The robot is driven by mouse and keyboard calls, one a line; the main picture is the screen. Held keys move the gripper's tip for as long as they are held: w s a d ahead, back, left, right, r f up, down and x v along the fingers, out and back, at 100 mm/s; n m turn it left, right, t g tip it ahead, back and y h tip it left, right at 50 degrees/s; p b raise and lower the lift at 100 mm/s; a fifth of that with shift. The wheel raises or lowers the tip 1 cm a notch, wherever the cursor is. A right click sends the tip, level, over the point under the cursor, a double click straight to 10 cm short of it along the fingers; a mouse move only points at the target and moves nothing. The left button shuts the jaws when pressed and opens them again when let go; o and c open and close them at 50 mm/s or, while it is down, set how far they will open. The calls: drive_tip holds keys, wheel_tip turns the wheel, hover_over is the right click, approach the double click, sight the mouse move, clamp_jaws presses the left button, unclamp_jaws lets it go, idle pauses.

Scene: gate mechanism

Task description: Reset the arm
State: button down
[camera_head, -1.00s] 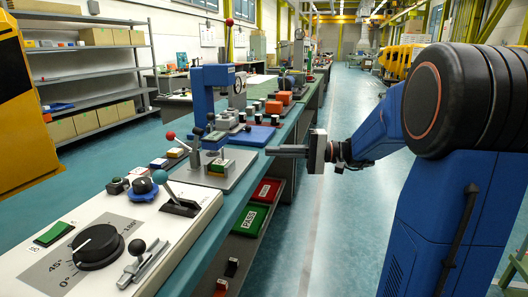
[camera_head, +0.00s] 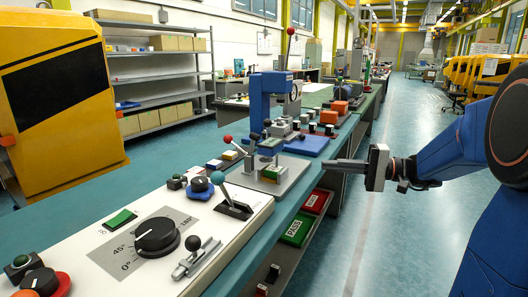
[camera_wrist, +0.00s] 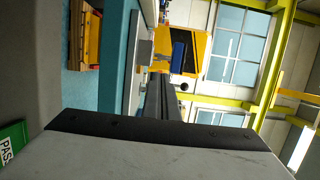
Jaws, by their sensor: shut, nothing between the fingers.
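My gripper (camera_head: 338,165) is at the end of my blue arm in the head view. It points left toward the workbench, over its right edge, with its fingers together and empty. It is beside a metal fixture plate (camera_head: 290,182) on the bench and apart from it. In the wrist view the dark fingers (camera_wrist: 165,98) show in the middle, pointing up in the picture.
A blue press (camera_head: 265,100) stands on the bench behind the fixture. Green PASS (camera_head: 297,230) and red (camera_head: 317,201) trays sit on a shelf below the bench edge. A yellow machine (camera_head: 65,90) stands at left. The floor aisle at right is clear.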

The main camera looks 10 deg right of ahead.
drive_tip(key=s+a+f+n+g+h, duration=0.15)
drive_tip(key=s+a+f+h, duration=0.3)
drive_tip(key=s, duration=0.45)
drive_tip(key=s+a+f+g+h, duration=0.35)
drive_tip(key=s+f, duration=0.25)
drive_tip(key=s, duration=0.3)
drive_tip(key=s+d+f+n+t+h, duration=0.2)
drive_tip(key=s+d+f+t+h, duration=0.1)
drive_tip(key=s+d+f+h, duration=0.3)
drive_tip(key=s+d+h, duration=0.2)
drive_tip(key=s, duration=0.2)
drive_tip(key=shift+s+d+n, duration=0.15)
drive_tip(key=shift+s+n, duration=0.05)
drive_tip(key=shift+n, duration=0.15)
